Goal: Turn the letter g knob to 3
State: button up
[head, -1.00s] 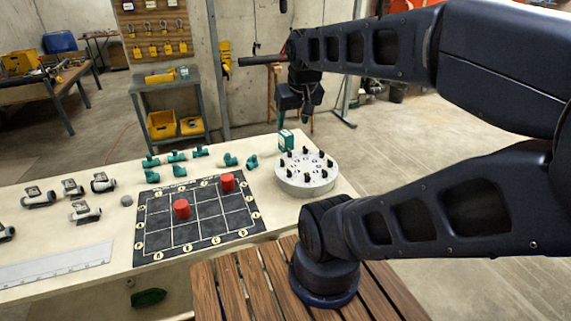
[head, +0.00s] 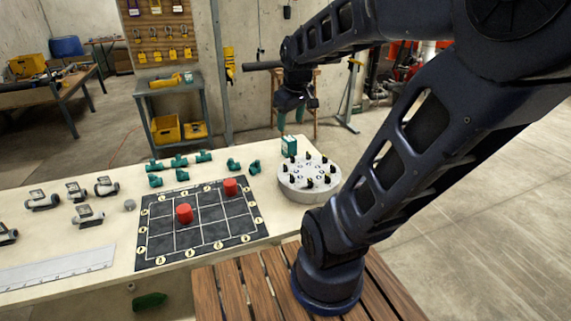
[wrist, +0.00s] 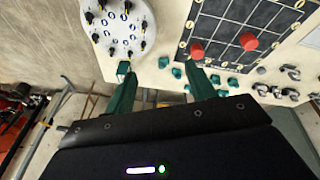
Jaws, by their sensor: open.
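A round pale disc (head: 309,185) with several black knobs around its top stands at the right end of the bench; it also shows in the wrist view (wrist: 97,35). The letters by the knobs are too small to read, so I cannot tell which is the g knob. My gripper (head: 291,122) hangs in the air beyond the disc and above the bench's far side. In the wrist view, its two green fingers (wrist: 160,76) are apart with nothing between them. A small teal box (head: 289,145) stands just behind the disc.
A black gridded mat (head: 200,243) with two red cylinders (head: 184,213) lies left of the disc. Several green pipe fittings (head: 179,162) lie behind it, and grey valve-like parts (head: 88,214) lie at left. A ruler (head: 55,269) lies along the front left.

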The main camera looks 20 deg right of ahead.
jog(key=w+d+f+n+g, duration=0.2)
jog(key=w+f+n, duration=0.45)
jog(key=w, duration=0.35)
jog(key=n+g, duration=0.1)
jog(key=n, duration=0.6)
send_over(285, 168)
jog(key=w, duration=0.1)
notch_tip(285, 168, down, 12)
jog(key=f, duration=1)
jog(key=shift+d+f, duration=0.2)
jog(key=shift+d, duration=0.1)
jog(key=shift+c, duration=0.2)
jog(key=c, duration=0.9)
